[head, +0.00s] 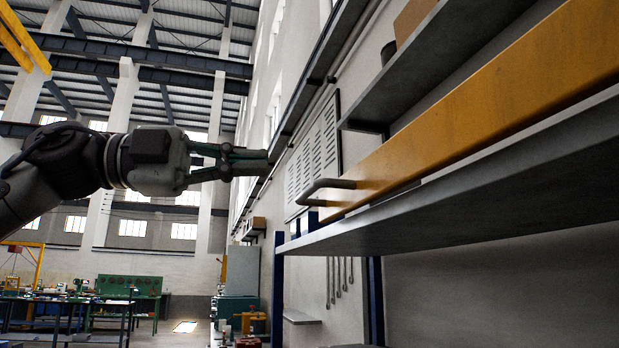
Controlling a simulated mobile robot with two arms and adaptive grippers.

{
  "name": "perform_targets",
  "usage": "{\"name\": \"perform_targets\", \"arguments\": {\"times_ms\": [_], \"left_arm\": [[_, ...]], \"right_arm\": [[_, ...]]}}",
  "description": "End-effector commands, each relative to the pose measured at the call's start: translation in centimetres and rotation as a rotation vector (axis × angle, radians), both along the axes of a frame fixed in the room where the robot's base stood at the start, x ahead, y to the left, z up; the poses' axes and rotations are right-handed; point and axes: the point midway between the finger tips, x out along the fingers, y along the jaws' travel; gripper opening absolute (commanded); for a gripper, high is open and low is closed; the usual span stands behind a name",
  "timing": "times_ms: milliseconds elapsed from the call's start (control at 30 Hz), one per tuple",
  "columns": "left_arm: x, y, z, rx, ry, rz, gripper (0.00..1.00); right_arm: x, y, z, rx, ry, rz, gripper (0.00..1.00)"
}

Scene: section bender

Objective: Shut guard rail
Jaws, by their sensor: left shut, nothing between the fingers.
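The guard rail (470,120) is a long yellow beam running from the upper right towards the middle of the head view, just above a grey shelf. A grey bar handle (328,186) sticks out at its far end. My left gripper (266,163) comes in from the left and points right, with its fingers shut and empty. It appears to the upper left of the handle, apart from it in the picture. My right gripper is not in view.
The grey shelf (480,205) runs along below the rail on blue posts. A higher shelf (440,62) holds a brown box (411,18). A slotted white panel (313,157) is on the wall behind. Workbenches (75,305) stand far off at lower left.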

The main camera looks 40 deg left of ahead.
Motion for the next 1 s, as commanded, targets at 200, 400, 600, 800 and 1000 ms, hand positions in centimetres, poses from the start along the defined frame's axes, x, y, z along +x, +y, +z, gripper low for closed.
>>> {"name": "perform_targets", "arguments": {"times_ms": [200,400,600,800,1000], "left_arm": [[2.5,-1.9,0.3,0.001,0.003,-0.002,0.0],[6.0,-4.5,0.5,0.001,0.003,-0.002,0.0],[8.1,-4.5,0.6,-0.007,-0.005,-0.002,0.0],[8.7,-2.4,0.3,-0.004,-0.006,-0.001,0.0],[8.9,-2.0,0.1,-0.003,-0.006,-0.001,0.0]], "right_arm": [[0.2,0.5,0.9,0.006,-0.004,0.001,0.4],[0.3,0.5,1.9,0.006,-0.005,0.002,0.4],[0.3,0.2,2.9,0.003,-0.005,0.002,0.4],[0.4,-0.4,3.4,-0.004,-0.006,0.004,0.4],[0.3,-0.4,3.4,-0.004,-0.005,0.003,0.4]]}}
